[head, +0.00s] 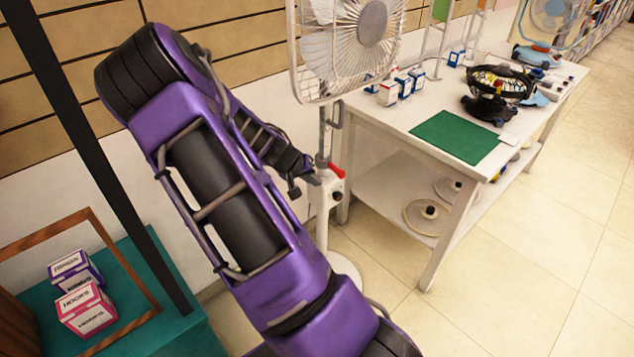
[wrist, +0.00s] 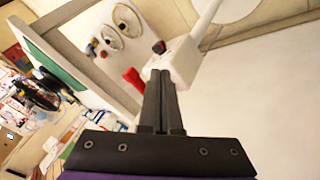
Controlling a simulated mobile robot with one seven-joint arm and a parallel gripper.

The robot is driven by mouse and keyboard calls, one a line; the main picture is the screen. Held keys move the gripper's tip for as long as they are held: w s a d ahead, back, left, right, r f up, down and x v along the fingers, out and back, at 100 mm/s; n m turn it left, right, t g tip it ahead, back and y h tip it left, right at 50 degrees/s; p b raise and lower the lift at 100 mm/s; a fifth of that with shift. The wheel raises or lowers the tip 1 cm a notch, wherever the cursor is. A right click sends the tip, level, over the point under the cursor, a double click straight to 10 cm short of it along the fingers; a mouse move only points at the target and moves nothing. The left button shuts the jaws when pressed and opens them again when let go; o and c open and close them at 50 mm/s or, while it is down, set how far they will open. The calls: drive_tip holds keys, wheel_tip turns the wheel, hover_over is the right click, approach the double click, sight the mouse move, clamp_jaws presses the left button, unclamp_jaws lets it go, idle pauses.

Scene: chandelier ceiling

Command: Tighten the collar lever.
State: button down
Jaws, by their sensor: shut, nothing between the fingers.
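The white pedestal fan (head: 352,45) stands behind my arm on a pole. Its white collar block (head: 322,186) carries a red lever (head: 336,171) and a dark knob (head: 337,195). In the wrist view the red lever (wrist: 134,80) sticks out at the left of the white collar block (wrist: 181,62). My gripper (head: 309,178) is at the collar's left side in the head view. In the wrist view my gripper (wrist: 162,76) is shut, empty, its tips by the block and to the right of the lever. I cannot tell whether the tips touch the block.
A white table (head: 392,124) with a green mat (head: 455,137), small boxes and a black fan (head: 492,92) stands right of the fan. A teal surface (head: 178,325) with boxes is at lower left. The tiled floor at right is clear.

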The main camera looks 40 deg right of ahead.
drive_tip(key=s+a+r+p, duration=0.1)
drive_tip(key=s+a+r, duration=0.2)
drive_tip(key=r, duration=0.4)
drive_tip(key=shift+a, duration=0.3)
drive_tip(key=shift+f, duration=0.1)
